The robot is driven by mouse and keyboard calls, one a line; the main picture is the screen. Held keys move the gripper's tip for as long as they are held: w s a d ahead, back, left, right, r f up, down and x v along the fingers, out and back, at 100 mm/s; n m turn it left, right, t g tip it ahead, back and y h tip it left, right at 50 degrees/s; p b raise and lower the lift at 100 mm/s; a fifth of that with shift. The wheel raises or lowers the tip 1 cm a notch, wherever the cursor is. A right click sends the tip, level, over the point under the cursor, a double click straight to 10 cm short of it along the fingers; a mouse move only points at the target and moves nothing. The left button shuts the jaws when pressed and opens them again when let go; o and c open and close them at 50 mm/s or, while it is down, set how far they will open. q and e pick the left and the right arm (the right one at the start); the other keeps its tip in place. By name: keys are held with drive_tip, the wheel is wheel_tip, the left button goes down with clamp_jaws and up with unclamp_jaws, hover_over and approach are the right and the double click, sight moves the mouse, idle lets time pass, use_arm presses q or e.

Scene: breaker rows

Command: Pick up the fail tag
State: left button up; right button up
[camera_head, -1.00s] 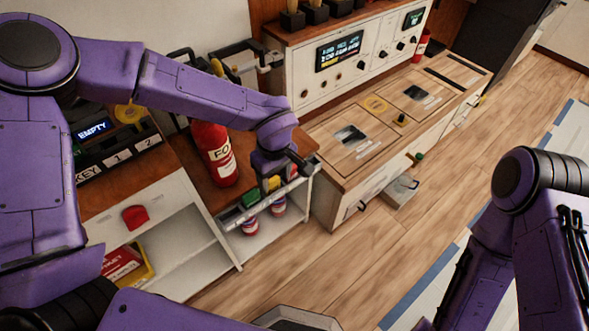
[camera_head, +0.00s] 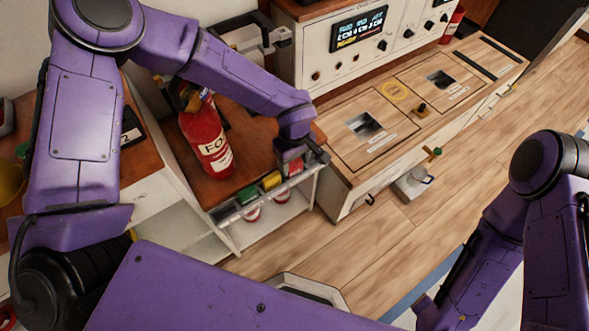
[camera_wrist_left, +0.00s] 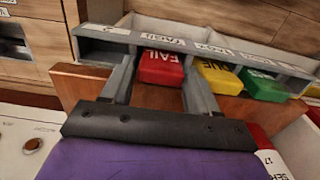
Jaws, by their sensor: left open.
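The red fail tag (camera_wrist_left: 161,67), labelled FAIL, sits in a grey slotted rack (camera_wrist_left: 245,52) in the left wrist view. In the head view the red tag (camera_head: 296,168) shows at the right end of the row, partly covered by my gripper. My left gripper (camera_wrist_left: 160,72) is open and empty, with one finger on each side of the red tag in the picture. I cannot tell if the fingers touch it. A yellow tag (camera_wrist_left: 221,78) and a green tag (camera_wrist_left: 262,86) lie to its right. My right arm shows, but its gripper is out of view.
A red extinguisher (camera_head: 208,140) stands on the brown cart top (camera_head: 250,145) close to my left arm. A wooden counter (camera_head: 345,165) with a white panel (camera_head: 340,60) behind it is to the right. Open floor (camera_head: 400,240) lies in front.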

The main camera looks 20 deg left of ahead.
use_arm(q)
drive_tip(key=shift+f, duration=0.7)
drive_tip(key=c, duration=0.7)
drive_tip(key=shift+o, duration=0.2)
drive_tip(key=shift+r, duration=0.2)
